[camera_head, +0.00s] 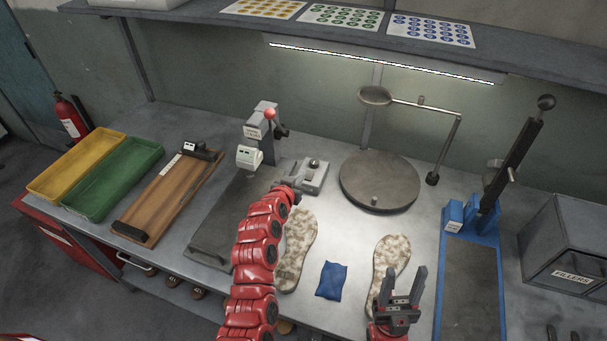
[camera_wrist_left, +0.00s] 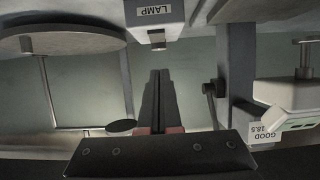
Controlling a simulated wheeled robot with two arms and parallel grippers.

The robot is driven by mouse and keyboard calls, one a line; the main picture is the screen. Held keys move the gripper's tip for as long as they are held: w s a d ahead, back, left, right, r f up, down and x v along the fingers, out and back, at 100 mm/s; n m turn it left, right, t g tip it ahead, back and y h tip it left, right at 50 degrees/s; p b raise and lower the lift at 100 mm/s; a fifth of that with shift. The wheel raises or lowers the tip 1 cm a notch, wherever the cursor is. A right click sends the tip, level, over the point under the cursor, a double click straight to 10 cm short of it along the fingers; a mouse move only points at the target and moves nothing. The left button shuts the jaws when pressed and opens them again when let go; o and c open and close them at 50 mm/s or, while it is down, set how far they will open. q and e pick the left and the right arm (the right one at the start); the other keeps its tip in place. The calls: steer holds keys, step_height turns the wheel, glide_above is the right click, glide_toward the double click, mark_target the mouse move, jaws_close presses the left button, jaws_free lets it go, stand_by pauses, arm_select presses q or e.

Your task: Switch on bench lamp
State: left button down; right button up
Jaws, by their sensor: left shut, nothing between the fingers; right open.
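The grey lamp switch box labelled LAMP (camera_wrist_left: 154,12) is at the top of the left wrist view, which looks upside down, with a small dark-tipped block (camera_wrist_left: 157,40) on it. My left gripper (camera_wrist_left: 159,74) is shut and empty, its fingertips close to that block; contact cannot be told. In the head view my left gripper (camera_head: 293,189) is mostly hidden by its own arm, beside a small grey box with a knob (camera_head: 315,173). The strip lamp (camera_head: 380,62) under the shelf looks bright. My right gripper (camera_head: 406,285) is open and empty over a mottled sole (camera_head: 389,257).
A grey post with a red ball knob (camera_head: 269,113) stands left of my left gripper. A round turntable (camera_head: 379,181) is to the right. Another sole (camera_head: 297,262) and a blue cloth (camera_head: 331,281) lie in front. A blue-framed press (camera_head: 472,225) stands at right.

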arm_select(q)
steer(key=v, duration=0.3)
steer(key=f+v, duration=0.1)
steer(key=v, duration=0.1)
steer(key=shift+s+b, duration=0.3)
steer(key=shift+b, duration=0.05)
steer(key=shift+s, duration=0.1)
